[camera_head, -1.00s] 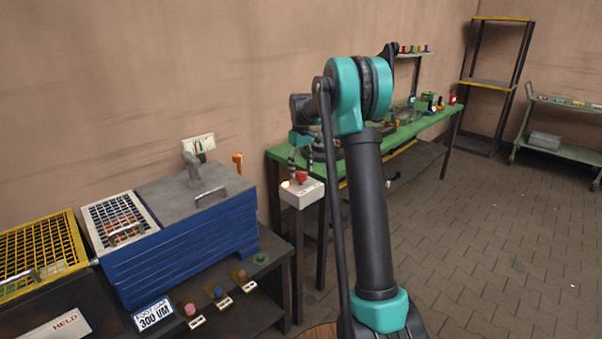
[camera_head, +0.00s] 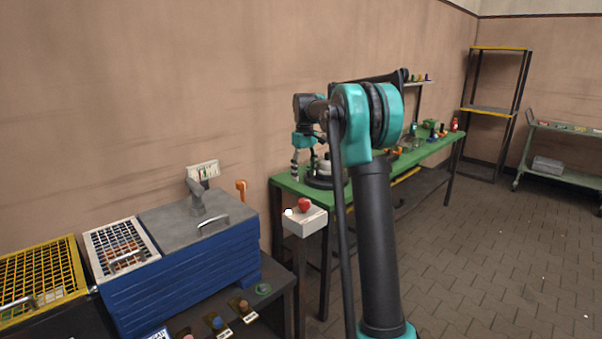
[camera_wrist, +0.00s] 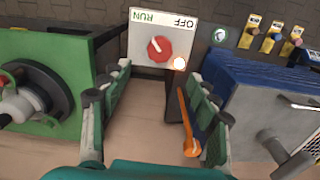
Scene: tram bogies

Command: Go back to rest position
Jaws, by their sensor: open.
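My gripper (camera_head: 309,165) is at the end of my arm, in front of the wall and above the left end of the green bench (camera_head: 288,184). In the wrist view its two fingers (camera_wrist: 158,100) stand wide apart with nothing between them. Beyond the fingertips is the white switch box (camera_wrist: 145,50) with a red knob (camera_wrist: 158,48), a lit white lamp and the words RUN and OFF. The box also shows in the head view (camera_head: 305,222), below my gripper and apart from it.
A blue tank (camera_head: 185,275) with a grey lid stands at the left, beside a yellow grid (camera_head: 38,272). An orange handle (camera_head: 241,186) is near the wall. A shelf rack (camera_head: 494,110) and a trolley (camera_head: 562,172) stand at the back right. The paved floor at the right is clear.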

